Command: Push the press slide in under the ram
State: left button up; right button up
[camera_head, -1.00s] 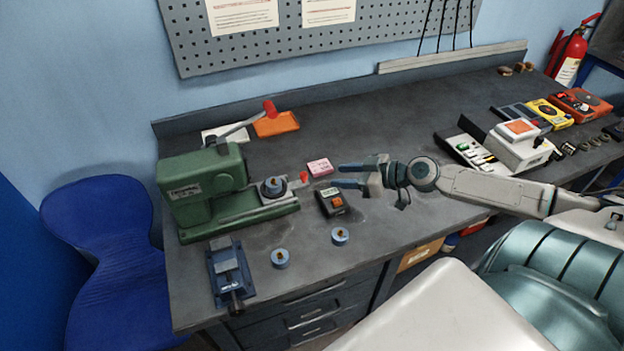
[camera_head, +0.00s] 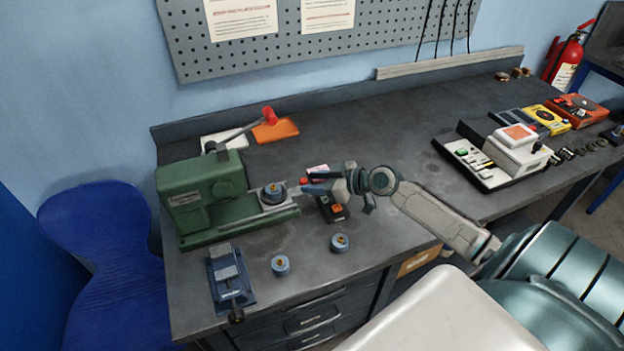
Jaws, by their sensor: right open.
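The green press (camera_head: 205,197) stands at the left of the bench, with its red-tipped lever (camera_head: 240,131) raised at the back. Its metal slide (camera_head: 290,205) sticks out to the right of the press, with a round blue-grey die (camera_head: 273,192) on it and a red knob (camera_head: 303,182) at its outer end. My right gripper (camera_head: 310,183) is open, its fingertips close at the knob end of the slide; I cannot tell whether they touch it. The gripper partly hides the knob. My left gripper is not in view.
A small black box with an orange button (camera_head: 337,210) sits just below my right gripper. A pink-and-white box (camera_head: 318,169) is partly hidden behind it. Two round blue pieces (camera_head: 340,242) and a blue vise (camera_head: 230,279) lie in front. A white device (camera_head: 515,150) stands right.

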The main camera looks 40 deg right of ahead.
aim_at(274, 193)
jog(key=shift+w+a+f, duration=0.2)
jog(key=shift+w+a, duration=0.1)
jog(key=shift+w, duration=0.1)
jog(key=shift+c, duration=0.2)
grip_shut()
jog(key=a, duration=0.3)
jog(key=w+a+b, duration=0.1)
jog(key=a, duration=0.2)
jog(key=w+a, duration=0.1)
jog(key=a, duration=0.3)
jog(key=shift+w, duration=0.2)
jog(key=shift+d, duration=0.1)
